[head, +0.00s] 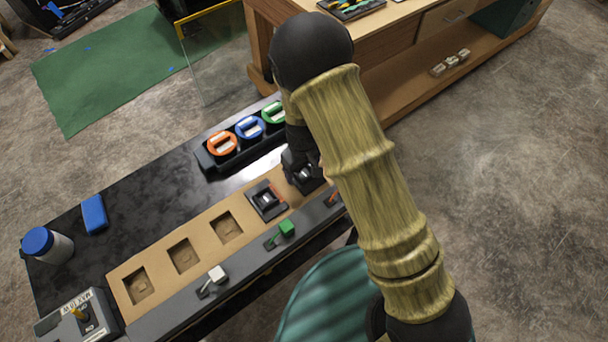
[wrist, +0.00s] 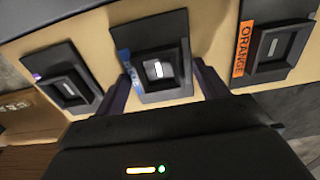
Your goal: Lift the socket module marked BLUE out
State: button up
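The socket module marked BLUE (wrist: 160,70) is the middle one of three in the wrist view. It is a dark square block with a bright slot and a blue label along its left edge. It sits in the tan panel (wrist: 219,40). My gripper (wrist: 164,84) has one finger on each side of it. The fingers are apart, close to its sides; contact is not clear. In the head view my gripper (head: 303,175) is low over the panel (head: 205,243), and my arm hides most of that module.
The ORANGE-marked module (wrist: 280,52) is on the right, another module (wrist: 68,87) on the left. Three empty recesses (head: 183,256) lie along the panel. Behind is a black rack (head: 208,160) with orange, blue and green round pieces. Switches with green (head: 287,228) and white (head: 217,274) caps line the front.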

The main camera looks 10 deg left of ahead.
aim_at(303, 173)
jog(key=shift+c, duration=0.4)
jog(key=shift+r, duration=0.15)
jog(key=shift+w+r, duration=0.1)
jog(key=shift+r, duration=0.15)
notch_tip(303, 173, up, 9)
jog(key=b, duration=0.1)
jog(key=shift+r, duration=0.15)
jog(key=shift+r+p, duration=1.85)
jog(key=shift+r, duration=0.2)
